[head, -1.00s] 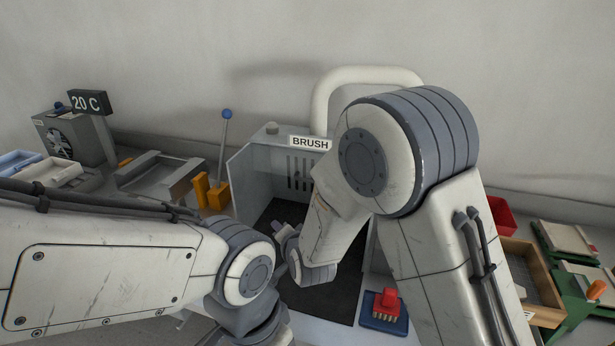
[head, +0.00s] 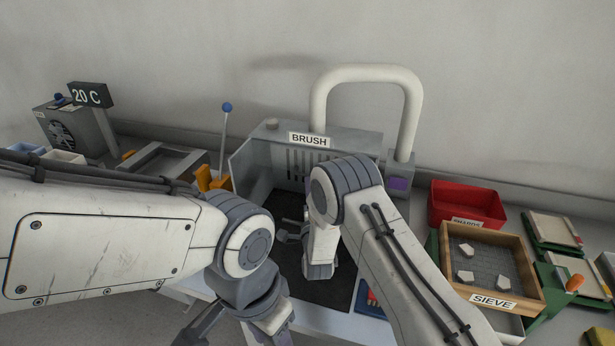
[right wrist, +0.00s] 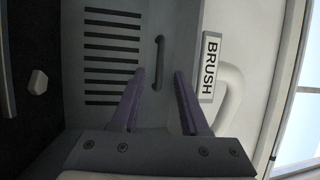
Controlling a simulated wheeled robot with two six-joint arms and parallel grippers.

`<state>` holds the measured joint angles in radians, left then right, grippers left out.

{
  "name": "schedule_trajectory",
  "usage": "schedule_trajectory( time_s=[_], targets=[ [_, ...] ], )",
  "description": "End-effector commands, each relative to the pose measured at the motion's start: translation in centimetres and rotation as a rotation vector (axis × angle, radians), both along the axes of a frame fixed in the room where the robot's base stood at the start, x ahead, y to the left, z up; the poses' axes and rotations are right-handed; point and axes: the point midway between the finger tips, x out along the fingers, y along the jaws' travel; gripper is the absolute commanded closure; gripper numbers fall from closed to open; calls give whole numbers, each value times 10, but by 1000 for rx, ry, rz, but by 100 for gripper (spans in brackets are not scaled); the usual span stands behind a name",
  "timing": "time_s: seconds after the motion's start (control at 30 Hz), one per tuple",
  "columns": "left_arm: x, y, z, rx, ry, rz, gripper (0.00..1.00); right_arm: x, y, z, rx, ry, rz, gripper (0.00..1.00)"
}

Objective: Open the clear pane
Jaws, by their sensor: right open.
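The grey booth (head: 335,146) labelled BRUSH stands at the back centre in the head view, with a slotted back wall and a dark floor. In the right wrist view, a short dark bar handle (right wrist: 158,62) lies between the slots and the BRUSH label. The clear pane itself is hard to make out against the booth. My right gripper (right wrist: 159,73) is open, with purple finger pads on either side of the handle in that picture; I cannot tell the remaining depth to it. In the head view my right gripper (head: 288,236) is over the booth opening, partly hidden.
A blue-knobbed lever (head: 227,108) stands left of the booth. A thick white pipe (head: 411,105) arches behind it. A red bin (head: 464,190) and a wooden SIEVE tray (head: 535,292) with pale pieces are to the right. My left arm crosses the front left.

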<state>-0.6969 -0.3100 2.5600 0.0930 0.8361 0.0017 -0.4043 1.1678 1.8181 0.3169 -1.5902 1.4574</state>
Motion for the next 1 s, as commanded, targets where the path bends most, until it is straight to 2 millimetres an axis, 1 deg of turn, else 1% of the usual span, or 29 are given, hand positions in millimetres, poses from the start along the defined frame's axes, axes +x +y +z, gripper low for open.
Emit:
schedule_trajectory(
  time_s=[0.03, 0.1, 0.2, 0.3, 0.63, 0.67, 0.7, 0.77, 1.0],
  targets=[
    [0, 0, 7, 0, 0, 0, 50, 9, 0, 5, 1, -2, -1, 55],
    [0, 0, 10, 0, 0, 0, 50, 18, 1, 5, 0, -1, -1, 55],
    [0, 0, 13, 0, 0, 1, 50, 29, 2, 7, -1, -1, -1, 55],
    [0, 0, 14, 0, 0, 1, 50, 35, 3, 6, -1, 1, 0, 55],
    [0, 0, 14, 0, 0, 1, 50, 38, 3, 6, -2, 1, 1, 55],
    [0, 0, 14, 0, 0, 1, 50, 38, 3, 6, -2, 1, 1, 63],
    [0, 0, 14, 0, 0, 1, 50, 38, 3, 6, -2, 1, 1, 78],
    [0, 0, 14, 0, 0, 1, 50, 38, 3, 6, -1, 1, 1, 100],
    [0, 0, 14, 0, 0, 1, 50, 38, 4, 6, -1, 2, 1, 100]
  ],
)
